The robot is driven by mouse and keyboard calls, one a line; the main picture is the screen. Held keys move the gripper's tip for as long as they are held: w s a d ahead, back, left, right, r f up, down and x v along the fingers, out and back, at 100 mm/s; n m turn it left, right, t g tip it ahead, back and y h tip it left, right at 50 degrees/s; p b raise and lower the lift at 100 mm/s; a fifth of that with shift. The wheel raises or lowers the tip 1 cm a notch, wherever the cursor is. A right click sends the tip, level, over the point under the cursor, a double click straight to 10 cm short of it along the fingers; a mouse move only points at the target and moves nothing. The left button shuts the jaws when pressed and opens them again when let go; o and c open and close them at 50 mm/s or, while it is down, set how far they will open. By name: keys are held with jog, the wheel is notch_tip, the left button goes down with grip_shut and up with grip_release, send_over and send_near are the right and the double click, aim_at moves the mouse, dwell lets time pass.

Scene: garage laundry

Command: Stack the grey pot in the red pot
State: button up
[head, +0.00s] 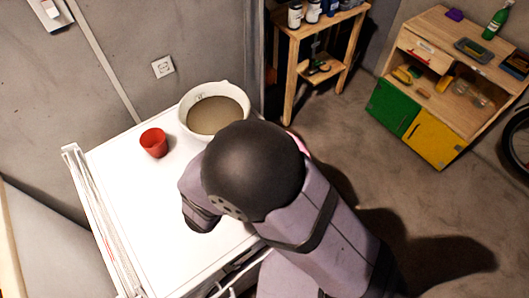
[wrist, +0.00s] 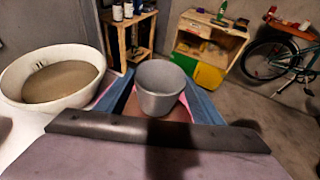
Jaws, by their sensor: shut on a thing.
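The red pot (head: 154,143) stands upright on the white worktop (head: 140,220), left of the large white bowl (head: 187,122), in the head view. It does not show in the wrist view. The grey pot (wrist: 160,82) shows in the wrist view, with its open rim facing up. My gripper (wrist: 160,96) is shut on the grey pot, with its blue fingers on either side of it.
The white bowl has a brown inside and also shows in the wrist view (wrist: 12,88). A wooden shelf (head: 322,72) with bottles stands behind. A play kitchen (head: 440,60) with green and yellow doors and a bicycle (wrist: 285,60) are farther right. The worktop around the red pot is mostly clear.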

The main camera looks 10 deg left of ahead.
jog(key=w+a+n+t+y+b, duration=0.1)
jog(key=w+a+n+y+b, duration=0.15)
jog(key=a, duration=0.75)
jog(key=w+a+n+y+b, duration=0.1)
jog(key=a+n+y+b, duration=0.15)
jog(key=a, duration=0.85)
jog(key=a+r+n+g+y+b, duration=0.1)
jog(key=a+r+n+y+b, duration=0.4)
jog(key=a, duration=1)
notch_tip(320, 180, down, 9)
jog(key=m+p, duration=0.1)
jog(key=p, duration=0.2)
jog(key=shift+w+r+y+p, duration=0.2)
jog(key=shift+w+y+p, duration=0.1)
jog(key=shift+w+p, duration=0.1)
jog(key=shift+a, duration=0.1)
jog(key=shift+f+b, duration=0.4)
jog(key=shift+b, duration=0.05)
jog(key=shift+f+b, duration=0.25)
jog(key=shift+b, duration=0.05)
